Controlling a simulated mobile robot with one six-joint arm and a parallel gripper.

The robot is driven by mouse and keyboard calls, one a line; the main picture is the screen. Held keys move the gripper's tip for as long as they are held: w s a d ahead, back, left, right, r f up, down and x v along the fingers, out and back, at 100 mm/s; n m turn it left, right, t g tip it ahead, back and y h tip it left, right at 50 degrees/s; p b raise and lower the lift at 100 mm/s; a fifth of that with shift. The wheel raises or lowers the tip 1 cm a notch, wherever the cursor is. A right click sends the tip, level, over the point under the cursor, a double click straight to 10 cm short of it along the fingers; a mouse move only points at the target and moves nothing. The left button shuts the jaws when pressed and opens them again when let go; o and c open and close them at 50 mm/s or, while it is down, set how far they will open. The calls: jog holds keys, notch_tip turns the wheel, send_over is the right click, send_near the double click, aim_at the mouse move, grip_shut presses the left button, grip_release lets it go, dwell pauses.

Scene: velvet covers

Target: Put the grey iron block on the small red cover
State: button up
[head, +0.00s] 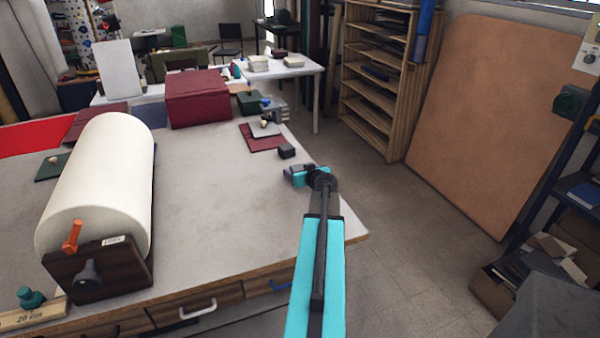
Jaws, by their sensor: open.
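A small dark grey block (287,151) lies on the table right of the middle, near its right edge. A small dark red cover (262,145) lies flat just left of and behind it. A grey piece (264,129) with a small knob-like thing lies over part of this cover. The block is apart from the cover or just at its corner; I cannot tell exactly. My gripper (289,172) is just in front of the block, above the table. It is open and seems empty; its fingertips are small and partly hidden by my wrist.
A large cream roll (100,180) on a dark wooden stand fills the left of the table (200,210). A dark red box (197,97) stands at the back, with a green piece (248,103) beside it. A bright red sheet (28,137) lies far left. The table's middle is bare.

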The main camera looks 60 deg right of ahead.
aim_at(300, 168)
dwell(0.4)
grip_shut()
jog(key=shift+r, duration=0.1)
jog(key=shift+r, duration=0.2)
jog(key=shift+r+b, duration=0.65)
jog(key=shift+r, duration=0.65)
jog(key=shift+s+r, duration=0.2)
jog(key=shift+r, duration=0.05)
jog(key=s+a+b, duration=0.1)
jog(key=s, duration=0.3)
jog(key=s+a+b, duration=0.1)
jog(key=s+b, duration=0.1)
jog(key=s, duration=0.2)
jog(key=s+a+r+b, duration=0.1)
jog(key=s+a+b, duration=0.1)
jog(key=s, duration=0.2)
jog(key=shift+s+a, duration=0.1)
jog(key=shift+s+a+r+b, duration=0.1)
jog(key=shift+s+a+b, duration=0.05)
jog(key=shift+s+b, duration=0.35)
jog(key=shift+s+a+b, duration=0.15)
jog(key=shift+s+b, duration=0.3)
jog(key=shift+s, duration=0.05)
jog(key=shift+s+r, duration=0.15)
jog(key=shift+s, duration=0.1)
